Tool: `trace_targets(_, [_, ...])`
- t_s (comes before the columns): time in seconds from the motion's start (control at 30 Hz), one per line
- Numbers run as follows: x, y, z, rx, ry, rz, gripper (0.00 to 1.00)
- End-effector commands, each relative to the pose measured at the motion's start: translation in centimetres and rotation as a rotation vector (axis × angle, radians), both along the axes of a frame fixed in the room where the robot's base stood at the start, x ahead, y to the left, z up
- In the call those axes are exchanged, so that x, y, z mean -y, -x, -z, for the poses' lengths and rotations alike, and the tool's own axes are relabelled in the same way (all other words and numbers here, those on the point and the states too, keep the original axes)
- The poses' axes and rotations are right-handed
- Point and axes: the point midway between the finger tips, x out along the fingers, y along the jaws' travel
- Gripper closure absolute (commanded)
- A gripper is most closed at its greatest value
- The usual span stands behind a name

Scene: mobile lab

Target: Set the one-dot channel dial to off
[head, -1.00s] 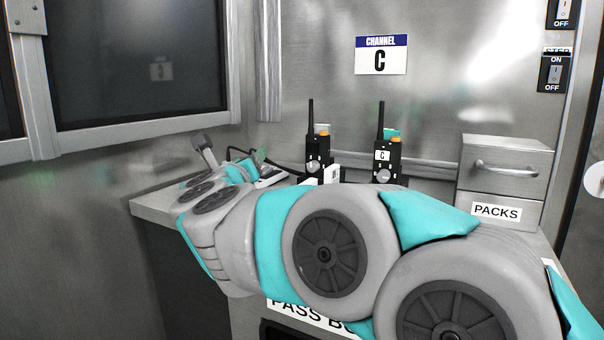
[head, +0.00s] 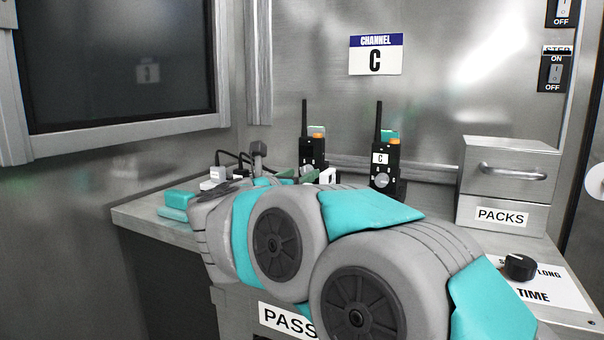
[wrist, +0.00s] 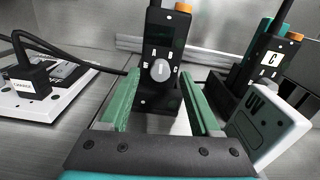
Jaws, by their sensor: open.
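A black radio (wrist: 160,36) with an orange top knob stands upright straight ahead in the wrist view. I cannot make out a dot mark on either.
A white block marked UV (wrist: 265,127) stands close by the right finger. A white plate with a black plug and cable (wrist: 45,88) lies at left. A PACKS drawer box (head: 507,184) and a TIME dial (head: 519,267) are farther right.

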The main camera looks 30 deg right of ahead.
Motion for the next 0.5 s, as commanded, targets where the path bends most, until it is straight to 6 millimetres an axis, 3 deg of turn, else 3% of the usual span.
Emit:
trace_targets(0.2, [1.18,-0.81,0.04,-0.001,0.001,0.003,0.36])
trace_targets(0.5, [1.25,-0.92,0.06,-0.002,0.001,0.001,0.36])
